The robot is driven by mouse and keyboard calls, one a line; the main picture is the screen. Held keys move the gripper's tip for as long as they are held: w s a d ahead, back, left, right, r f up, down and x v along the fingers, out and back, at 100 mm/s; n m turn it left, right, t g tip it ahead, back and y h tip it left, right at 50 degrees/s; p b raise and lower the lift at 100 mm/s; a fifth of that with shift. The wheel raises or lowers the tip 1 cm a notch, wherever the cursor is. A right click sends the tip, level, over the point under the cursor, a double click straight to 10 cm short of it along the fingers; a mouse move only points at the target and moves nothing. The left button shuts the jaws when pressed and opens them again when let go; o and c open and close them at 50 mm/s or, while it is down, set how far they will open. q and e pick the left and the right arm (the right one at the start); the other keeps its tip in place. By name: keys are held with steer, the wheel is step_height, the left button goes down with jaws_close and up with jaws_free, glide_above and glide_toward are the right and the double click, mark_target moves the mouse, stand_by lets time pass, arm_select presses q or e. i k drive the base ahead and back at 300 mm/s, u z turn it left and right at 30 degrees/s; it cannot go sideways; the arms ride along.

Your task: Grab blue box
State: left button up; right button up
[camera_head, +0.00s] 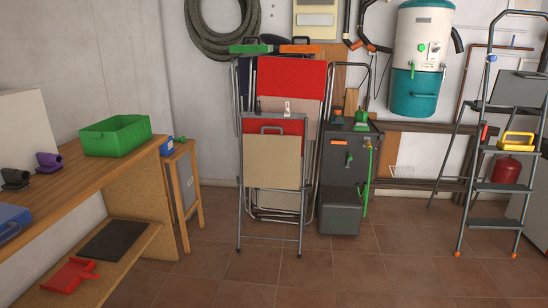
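A blue box (12,224) lies on the wooden workbench top at the left edge of the head view. Only its right part shows; the rest is cut off by the frame. A handle-like dark line shows on its side. A smaller blue thing (166,146) sits on a small wooden stand behind the green crate. Neither of my grippers shows in the view.
The wooden workbench (70,196) carries a green crate (115,136), a purple part (48,161) and a dark pipe piece (15,178). A red dustpan (70,276) and dark mat (108,240) lie on its lower shelf. Folded chairs (273,176) and a stepladder (492,188) stand farther back. The tiled floor (330,270) in front is clear.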

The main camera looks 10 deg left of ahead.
mark_target(167, 148)
steer(key=u, duration=0.15)
steer(key=i, duration=2.35)
steer(key=u, duration=1)
steer(key=i, duration=2.2)
steer(key=u, duration=0.65)
